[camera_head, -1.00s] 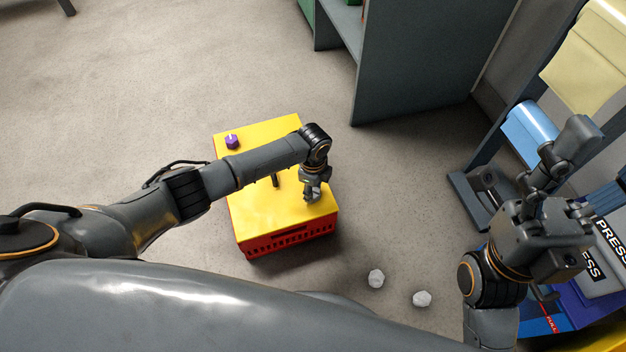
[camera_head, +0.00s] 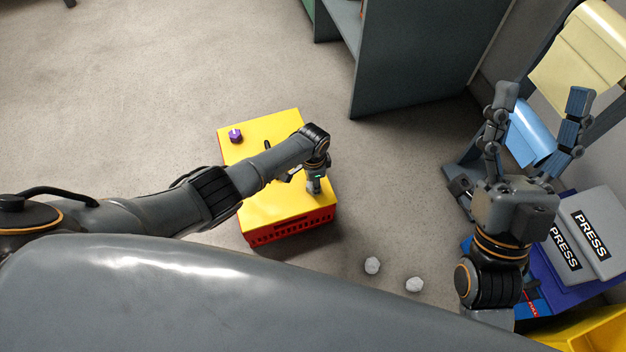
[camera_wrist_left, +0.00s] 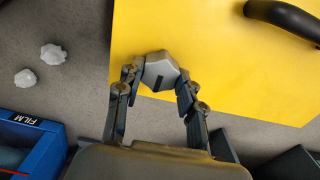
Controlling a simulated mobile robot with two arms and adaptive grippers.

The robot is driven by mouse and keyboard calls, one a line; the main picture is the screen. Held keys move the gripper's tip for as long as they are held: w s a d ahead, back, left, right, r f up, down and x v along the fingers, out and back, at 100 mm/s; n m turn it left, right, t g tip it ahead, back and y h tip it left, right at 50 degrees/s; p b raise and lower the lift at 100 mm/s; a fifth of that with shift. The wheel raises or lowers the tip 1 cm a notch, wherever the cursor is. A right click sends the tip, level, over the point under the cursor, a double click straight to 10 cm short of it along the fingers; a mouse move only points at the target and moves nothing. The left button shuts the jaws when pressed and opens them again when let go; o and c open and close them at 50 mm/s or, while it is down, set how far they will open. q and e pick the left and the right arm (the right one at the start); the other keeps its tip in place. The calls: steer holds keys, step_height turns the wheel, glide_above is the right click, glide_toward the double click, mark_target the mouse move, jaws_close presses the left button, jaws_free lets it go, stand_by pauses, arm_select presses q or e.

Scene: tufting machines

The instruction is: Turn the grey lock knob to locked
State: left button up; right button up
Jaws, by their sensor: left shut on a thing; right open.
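The grey lock knob (camera_wrist_left: 161,70) is six-sided with a dark slot mark, on top of the yellow and red box (camera_head: 285,205), near its edge in the left wrist view. My left gripper (camera_wrist_left: 158,78) is shut on this knob, one finger on each side. In the head view my left gripper (camera_head: 317,185) is over the box's near right part, and the wrist and fingers largely hide the knob. My right gripper (camera_head: 541,98) is open and empty at the right, fingers spread wide, in front of a blue roll.
A purple knob (camera_head: 236,135) sits at the box's far left corner. A dark handle (camera_wrist_left: 285,17) is also on the box top. Two white lumps (camera_head: 372,265) lie on the floor. Grey PRESS pads (camera_head: 590,232) are at the right. The floor left of the box is clear.

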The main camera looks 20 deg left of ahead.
steer(key=shift+w+a+f+g, duration=0.1)
steer(key=shift+w+f+g, duration=0.2)
steer(key=shift+w, duration=0.15)
arm_select(q)
steer(key=o, duration=1.2)
step_height(320, 180, up, 12)
stand_by(0.3)
